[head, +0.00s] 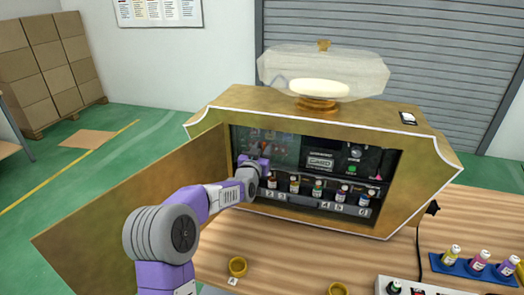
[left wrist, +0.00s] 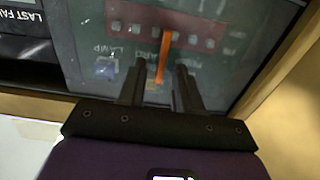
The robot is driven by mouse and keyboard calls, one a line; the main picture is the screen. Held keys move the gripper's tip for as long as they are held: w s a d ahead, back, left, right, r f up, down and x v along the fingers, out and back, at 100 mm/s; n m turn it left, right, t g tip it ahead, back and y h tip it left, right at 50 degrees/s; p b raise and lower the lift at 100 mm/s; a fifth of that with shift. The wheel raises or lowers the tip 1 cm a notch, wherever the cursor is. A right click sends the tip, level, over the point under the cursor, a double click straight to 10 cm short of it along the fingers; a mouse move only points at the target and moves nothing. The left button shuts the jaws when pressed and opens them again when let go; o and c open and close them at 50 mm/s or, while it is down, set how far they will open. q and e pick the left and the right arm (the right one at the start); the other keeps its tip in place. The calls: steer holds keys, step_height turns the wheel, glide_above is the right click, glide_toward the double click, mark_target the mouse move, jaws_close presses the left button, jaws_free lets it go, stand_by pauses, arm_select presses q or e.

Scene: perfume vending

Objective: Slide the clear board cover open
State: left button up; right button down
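The clear board cover (head: 285,151) is a see-through panel over the left part of the board inside the golden cabinet (head: 400,200). In the left wrist view the cover (left wrist: 225,65) lies over a red strip with pale squares and a blue button. An orange upright handle (left wrist: 164,55) stands out on it. My left gripper (head: 262,165) reaches into the cabinet. In the left wrist view its two fingers (left wrist: 160,84) are apart, one on each side of the handle's lower end, with gaps visible. In the head view the gripper hides part of the cover. My right gripper is not in view.
The cabinet's door (head: 120,215) stands open to the left, behind my left arm. Several small bottles (head: 318,189) stand in a row inside, below and right of the gripper.

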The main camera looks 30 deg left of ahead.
arm_select(q)
jaws_close()
stand_by(1.4)
